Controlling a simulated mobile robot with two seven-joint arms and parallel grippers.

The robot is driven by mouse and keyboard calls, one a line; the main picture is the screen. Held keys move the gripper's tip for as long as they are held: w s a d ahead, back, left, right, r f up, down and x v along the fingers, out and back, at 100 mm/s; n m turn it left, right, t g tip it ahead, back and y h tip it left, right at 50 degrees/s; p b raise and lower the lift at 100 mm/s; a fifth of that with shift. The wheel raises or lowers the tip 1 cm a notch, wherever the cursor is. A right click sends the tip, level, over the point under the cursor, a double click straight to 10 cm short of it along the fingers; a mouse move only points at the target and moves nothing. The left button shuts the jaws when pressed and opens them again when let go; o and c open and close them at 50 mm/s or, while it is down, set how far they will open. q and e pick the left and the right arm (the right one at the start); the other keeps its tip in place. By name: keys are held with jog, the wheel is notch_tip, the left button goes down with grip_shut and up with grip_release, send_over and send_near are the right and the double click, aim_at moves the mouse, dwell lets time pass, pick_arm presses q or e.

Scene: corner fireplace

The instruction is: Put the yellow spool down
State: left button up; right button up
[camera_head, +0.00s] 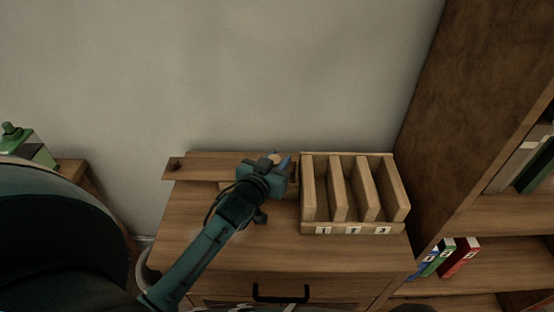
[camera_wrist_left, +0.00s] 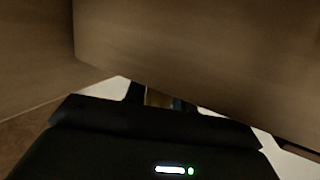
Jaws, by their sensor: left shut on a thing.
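My left gripper (camera_head: 278,161) reaches over the wooden cabinet and is shut on a small yellowish-tan thing (camera_head: 274,157), which looks like the yellow spool. It also shows as a small patch between the fingers in the left wrist view (camera_wrist_left: 157,97). Most of it is hidden by the gripper. The gripper is at a wooden board (camera_head: 210,167) along the back of the cabinet top (camera_head: 190,215), just left of the slotted rack. I cannot tell whether the spool touches the board. My right gripper is not in view.
A wooden rack (camera_head: 352,228) with upright dividers and number labels stands close to the right of the gripper. A tall bookshelf (camera_head: 470,80) with binders rises at the right. A green object (camera_head: 28,145) stands at far left. The cabinet top's front left is clear.

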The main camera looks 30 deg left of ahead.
pick_arm(q)
jog(key=shift+s+f, duration=0.1)
jog(key=shift+f, duration=0.35)
jog(key=o, duration=0.9)
jog(key=shift+f, duration=0.15)
jog(key=shift+o, duration=0.2)
jog(key=shift+r, duration=0.2)
jog(key=shift+r+p, duration=0.3)
jog(key=shift+r, duration=0.25)
jog(key=s+r, duration=0.2)
jog(key=s, duration=0.9)
jog(key=shift+s+d+r, duration=0.2)
jog(key=shift+s+r, duration=0.05)
jog(key=shift+s, duration=0.05)
